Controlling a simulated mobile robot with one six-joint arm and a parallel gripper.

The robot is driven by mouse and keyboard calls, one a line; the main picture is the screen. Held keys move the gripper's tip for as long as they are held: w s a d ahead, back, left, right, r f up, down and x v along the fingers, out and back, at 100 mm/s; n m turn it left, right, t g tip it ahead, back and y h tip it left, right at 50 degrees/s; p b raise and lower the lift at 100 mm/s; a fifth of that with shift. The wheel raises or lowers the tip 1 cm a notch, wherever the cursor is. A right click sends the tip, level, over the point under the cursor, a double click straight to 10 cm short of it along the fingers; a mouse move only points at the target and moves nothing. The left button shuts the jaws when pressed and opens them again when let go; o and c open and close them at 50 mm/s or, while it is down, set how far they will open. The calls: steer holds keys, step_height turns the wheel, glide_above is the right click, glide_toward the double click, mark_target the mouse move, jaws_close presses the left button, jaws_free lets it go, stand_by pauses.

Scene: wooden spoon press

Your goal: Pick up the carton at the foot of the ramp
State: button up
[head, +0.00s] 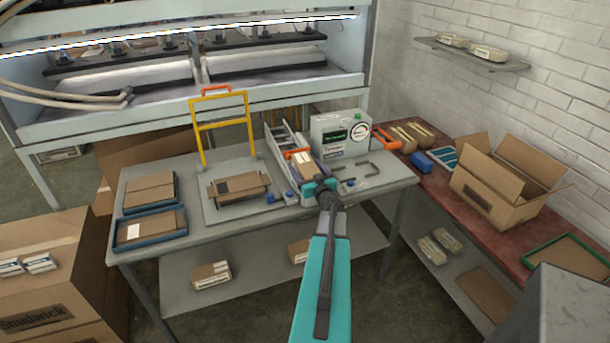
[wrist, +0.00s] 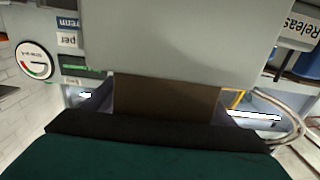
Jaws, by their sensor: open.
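The ramp (head: 279,136) stands on the grey worktable, sloping down toward the front. A small tan carton (head: 302,157) shows at its lower end, partly covered by my gripper. My gripper (head: 313,169) is open, with its fingers at the carton. In the wrist view a brown face of the carton (wrist: 167,97) fills the space between the two fingers. I cannot tell whether the fingers touch it. The carton's lower part is hidden.
A grey machine with a dial (head: 341,134) stands close right of the ramp. A yellow frame (head: 223,127) and a flat brown carton (head: 240,187) are to the left. Blue trays (head: 150,230) lie at the table's left end. A red bench (head: 420,160) runs along the right.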

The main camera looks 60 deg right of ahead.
stand_by(0.4)
steer(key=c, duration=1.4)
steer(key=shift+o, duration=0.2)
steer(key=shift+r, duration=0.15)
steer(key=shift+r+b, duration=0.4)
steer(key=shift+r, duration=0.95)
steer(key=shift+s+a+r, duration=0.2)
steer(key=shift+a+r, duration=0.05)
steer(key=shift+r, duration=0.05)
steer(key=w+a+p+v, duration=0.1)
steer(key=p+v, duration=0.3)
steer(key=v, duration=0.3)
steer(key=a+r+p+v, duration=0.1)
steer(key=p+v, duration=0.3)
steer(key=v, duration=0.4)
steer(key=shift+w+a+r, duration=0.2)
steer(key=shift+w+r, duration=0.1)
steer(key=shift+w, duration=0.1)
steer(key=shift+a, duration=0.1)
